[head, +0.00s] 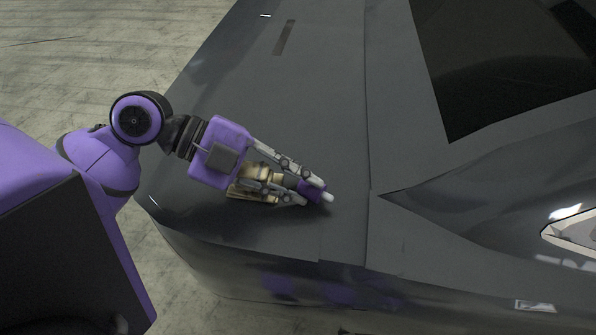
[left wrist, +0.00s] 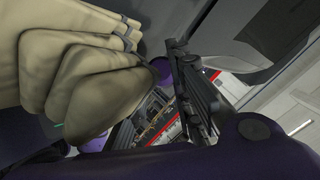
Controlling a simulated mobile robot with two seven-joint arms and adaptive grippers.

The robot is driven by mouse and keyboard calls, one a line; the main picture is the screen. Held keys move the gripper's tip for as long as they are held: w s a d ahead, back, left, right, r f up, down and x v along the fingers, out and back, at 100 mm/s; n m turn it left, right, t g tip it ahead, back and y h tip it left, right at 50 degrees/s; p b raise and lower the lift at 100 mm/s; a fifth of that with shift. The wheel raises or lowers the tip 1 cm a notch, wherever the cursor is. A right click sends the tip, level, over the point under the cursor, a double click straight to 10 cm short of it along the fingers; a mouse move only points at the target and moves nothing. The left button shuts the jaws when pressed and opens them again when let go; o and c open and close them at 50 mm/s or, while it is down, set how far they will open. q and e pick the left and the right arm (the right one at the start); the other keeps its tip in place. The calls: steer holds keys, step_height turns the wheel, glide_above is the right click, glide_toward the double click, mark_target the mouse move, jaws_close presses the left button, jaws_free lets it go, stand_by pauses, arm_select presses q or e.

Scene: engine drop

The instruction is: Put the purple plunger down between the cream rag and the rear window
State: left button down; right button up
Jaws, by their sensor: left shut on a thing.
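In the head view my left gripper (head: 312,191) is shut on the purple plunger (head: 313,187), whose pale tip sticks out past the fingertips. I cannot tell whether the plunger touches the grey car surface. The cream rag (head: 243,193) lies on the car body, partly hidden under my gripper, to the left of the plunger. The dark rear window (head: 500,65) is up and to the right of the plunger. In the left wrist view the folded rag (left wrist: 75,70) looms large at left, and a small purple part of the plunger (left wrist: 161,70) shows beside a dark finger.
The grey car body (head: 310,100) is smooth and clear around the plunger, with a panel seam to its right. The car's edge drops to the concrete floor (head: 70,50) at left and front. A pale-edged opening (head: 575,232) is at far right.

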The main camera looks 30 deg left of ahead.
arm_select(q)
steer(key=shift+f, duration=0.1)
stand_by(0.4)
steer(key=shift+f, duration=0.15)
steer(key=c, duration=1.5)
jaws_free()
steer(key=shift+a, duration=0.1)
steer(key=v, duration=1.2)
